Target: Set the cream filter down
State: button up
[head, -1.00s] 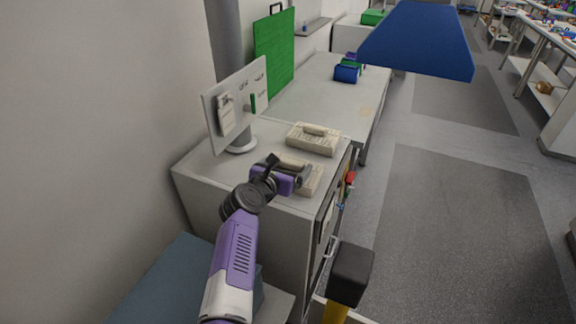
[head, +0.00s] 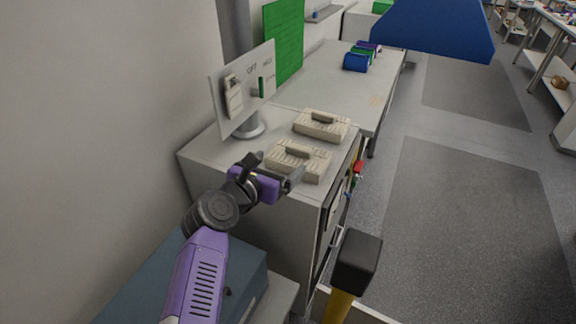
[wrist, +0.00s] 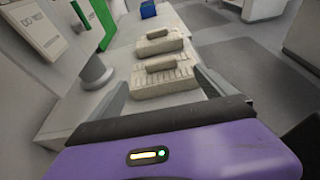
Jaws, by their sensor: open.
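Two cream filters with raised handles rest flat on the grey cabinet top. The nearer cream filter (head: 299,160) lies close to the cabinet's front edge, and the farther cream filter (head: 322,125) lies just behind it. Both also show in the wrist view, the nearer (wrist: 163,78) and the farther (wrist: 158,45). My gripper (head: 272,174) is open and empty, just on the near side of the nearer filter. In the wrist view its fingers are spread either side of the view of that filter, apart from its handle. I cannot tell whether a finger touches it.
A panel on a stand (head: 243,90) stands at the left of the cabinet top (head: 215,155). A green board (head: 284,42) is behind it. Blue, green and purple items (head: 356,62) sit farther back. A black-topped yellow post (head: 357,262) stands at front right.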

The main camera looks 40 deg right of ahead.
jog(key=shift+a, duration=0.25)
jog(key=s+a+f+n+t+y, duration=0.1)
jog(key=s+a+f+n+t, duration=0.25)
jog(key=s+a+n, duration=0.6)
jog(key=s+a+f+n+t+y, duration=0.15)
jog(key=s+a+f+n, duration=0.25)
jog(key=s+a+n, duration=0.6)
jog(key=s+a+n+t+y, duration=0.1)
jog(key=s+n+t+y, duration=0.25)
jog(key=s+n, duration=0.8)
jog(key=s+d+r+n+y, duration=0.1)
jog(key=s+d+n+y, duration=0.1)
jog(key=n, duration=0.7)
jog(key=s+d+r+n+t+y, duration=0.1)
jog(key=n+y, duration=0.4)
jog(key=n, duration=0.5)
jog(key=shift+s+d+r+y, duration=0.3)
jog(key=shift+s+d+r, duration=0.25)
jog(key=shift+s+d, duration=0.65)
jog(key=shift+s+a, duration=0.2)
